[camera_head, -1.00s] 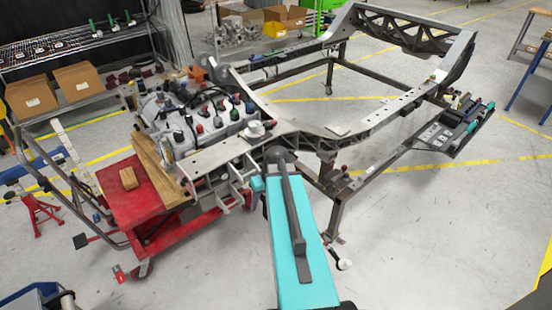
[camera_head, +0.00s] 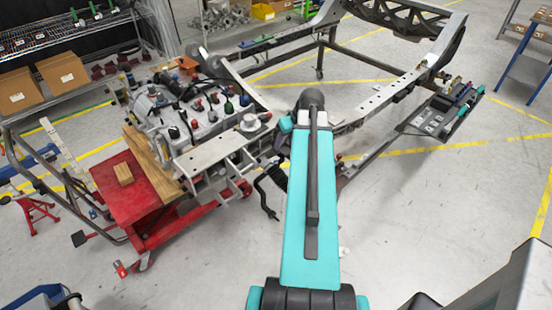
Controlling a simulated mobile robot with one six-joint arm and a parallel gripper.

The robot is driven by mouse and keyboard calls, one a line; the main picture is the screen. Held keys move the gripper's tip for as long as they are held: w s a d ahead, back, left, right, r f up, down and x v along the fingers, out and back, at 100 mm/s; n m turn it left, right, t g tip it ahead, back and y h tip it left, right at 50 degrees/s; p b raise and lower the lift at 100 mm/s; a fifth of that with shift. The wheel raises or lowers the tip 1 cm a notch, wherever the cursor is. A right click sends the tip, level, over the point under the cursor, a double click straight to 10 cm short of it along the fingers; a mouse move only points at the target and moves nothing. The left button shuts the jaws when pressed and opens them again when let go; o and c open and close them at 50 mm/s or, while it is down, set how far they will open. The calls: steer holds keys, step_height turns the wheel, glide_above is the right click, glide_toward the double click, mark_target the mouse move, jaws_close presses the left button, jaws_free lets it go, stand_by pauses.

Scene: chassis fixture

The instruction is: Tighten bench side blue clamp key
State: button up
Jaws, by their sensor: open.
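A steel chassis frame (camera_head: 375,103) stands on legs behind my arm. An engine (camera_head: 205,110) with several coloured caps sits against its left end, above a red cart (camera_head: 130,188). My turquoise arm covers part of the chassis.
A tool tray (camera_head: 440,115) with teal pieces is fixed at the chassis's right side. A wooden block (camera_head: 123,174) lies on the red cart. Shelves with cardboard boxes (camera_head: 62,73) stand at the left.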

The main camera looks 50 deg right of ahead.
mark_target(274, 162)
steer(key=shift+f, duration=0.15)
steer(key=shift+p+x, duration=2.3)
steer(key=shift+x, duration=4.45)
